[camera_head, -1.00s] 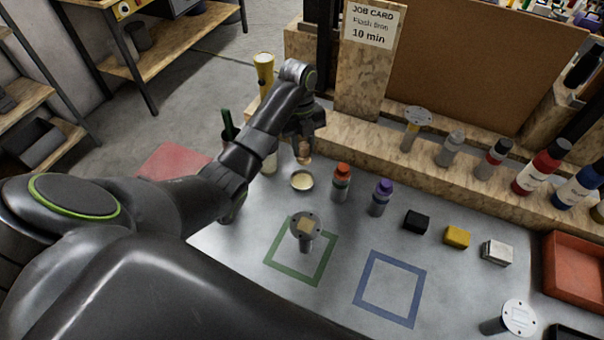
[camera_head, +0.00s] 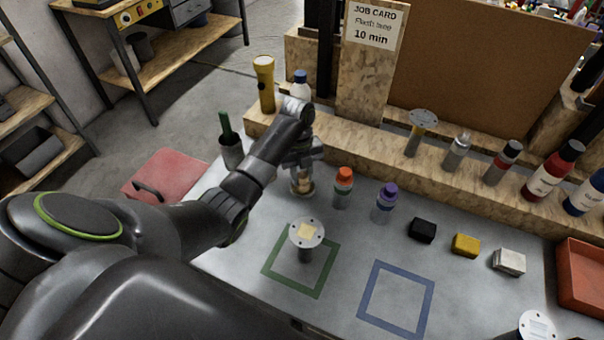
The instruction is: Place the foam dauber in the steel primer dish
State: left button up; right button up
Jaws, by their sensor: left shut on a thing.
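My left gripper (camera_head: 302,172) reaches down from the arm at the left and is shut on the foam dauber (camera_head: 301,184), whose tan lower part shows below the fingers. The small round steel primer dish (camera_head: 306,196) is on the grey bench directly beneath. The dauber's tip is at the dish's opening; whether it touches the bottom is hidden. The gripper and dauber cover most of the dish. My right gripper is out of view.
Orange-capped (camera_head: 343,188) and purple-capped (camera_head: 385,203) bottles stand close right of the dish. A round-topped fixture (camera_head: 306,237) stands in the green square. Black (camera_head: 422,230), yellow (camera_head: 465,245) and white (camera_head: 509,261) blocks are further right. The blue square (camera_head: 396,294) is empty.

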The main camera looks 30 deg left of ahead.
pick_arm(q)
jog(key=shift+f, duration=0.1)
jog(key=o, duration=0.9)
